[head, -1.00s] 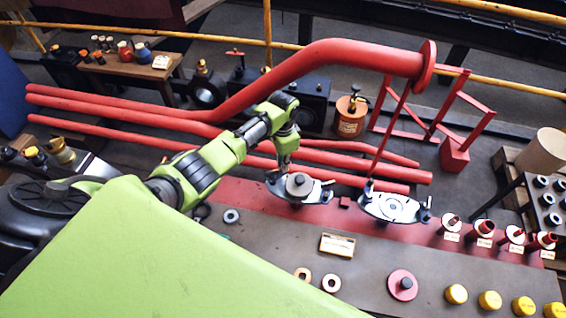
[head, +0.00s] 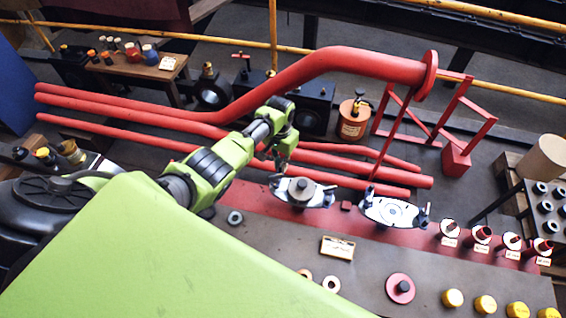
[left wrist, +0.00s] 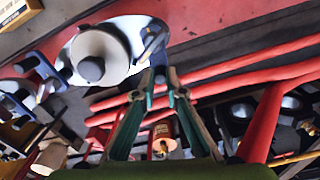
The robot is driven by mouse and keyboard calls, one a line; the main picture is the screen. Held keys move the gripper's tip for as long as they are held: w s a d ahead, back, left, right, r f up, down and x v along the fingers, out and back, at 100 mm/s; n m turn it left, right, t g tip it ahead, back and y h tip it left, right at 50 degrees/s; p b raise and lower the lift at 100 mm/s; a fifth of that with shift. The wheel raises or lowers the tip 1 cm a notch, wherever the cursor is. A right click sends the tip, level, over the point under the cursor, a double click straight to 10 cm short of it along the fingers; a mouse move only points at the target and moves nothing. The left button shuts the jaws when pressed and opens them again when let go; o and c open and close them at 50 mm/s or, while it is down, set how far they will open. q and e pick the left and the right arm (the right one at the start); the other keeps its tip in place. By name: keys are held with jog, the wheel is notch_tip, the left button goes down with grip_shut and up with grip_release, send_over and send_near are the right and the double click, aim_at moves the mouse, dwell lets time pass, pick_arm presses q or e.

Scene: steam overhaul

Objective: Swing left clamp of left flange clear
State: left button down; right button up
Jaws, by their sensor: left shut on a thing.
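The left flange (head: 318,198) is a pale oval plate with a round grey disc and dark knob on top, on the red strip of the bench. In the left wrist view the flange (left wrist: 126,40) is at upper left. Its left clamp (head: 275,183) is a small dark piece at the plate's left end; in the left wrist view the clamp (left wrist: 153,42) is at the plate's right end. My left gripper (left wrist: 160,76) has its fingertips together on this clamp, and also shows in the head view (head: 279,170). The gripper partly hides the clamp. My right gripper is out of view.
The right flange (head: 395,211) is beside the left one, with its own clamps. Red pipes (head: 345,160) run just behind both flanges. A label plate (head: 338,247), a red disc (head: 400,288) and several yellow caps are in front.

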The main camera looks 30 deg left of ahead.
pick_arm(q)
jog(key=shift+a+n, duration=0.3)
jog(key=shift+n, duration=0.5)
jog(key=c, duration=2.1)
grip_release()
jog(key=shift+a, duration=0.1)
jog(key=shift+r, duration=0.15)
jog(key=shift+r, duration=0.25)
notch_tip(320, 180, up, 11)
jog(key=shift+r, duration=0.15)
